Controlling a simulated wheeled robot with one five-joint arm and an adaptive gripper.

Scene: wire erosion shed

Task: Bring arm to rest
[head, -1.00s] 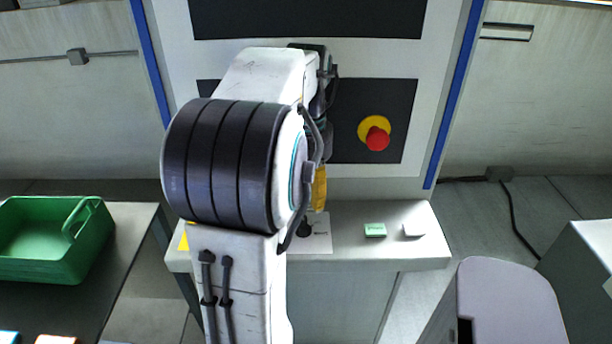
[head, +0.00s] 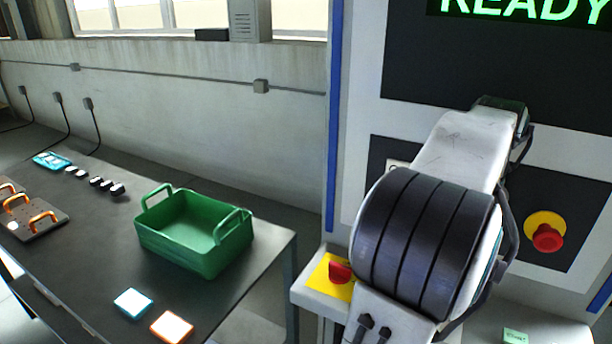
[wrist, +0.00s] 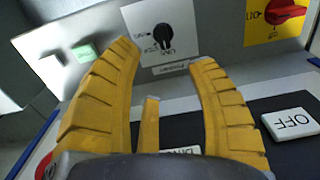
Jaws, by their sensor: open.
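My gripper (wrist: 165,60) shows in the wrist view with its yellow ribbed fingers spread apart and nothing between them. Beyond the fingertips is a black rotary knob (wrist: 160,35) on a white label plate; the fingers look apart from it. In the head view my arm reaches toward the machine's front panel, and the arm hides the gripper there. The panel carries a display (head: 525,12) reading READY and a red stop button on a yellow disc (head: 547,236).
A red switch on a yellow plate (wrist: 286,14) and a white OFF key (wrist: 290,124) are near the gripper. A green block (wrist: 86,52) lies on the ledge. At left, a dark table (head: 95,228) holds a green crate (head: 180,262), a white-blue block (head: 133,303) and an orange-edged block (head: 172,327).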

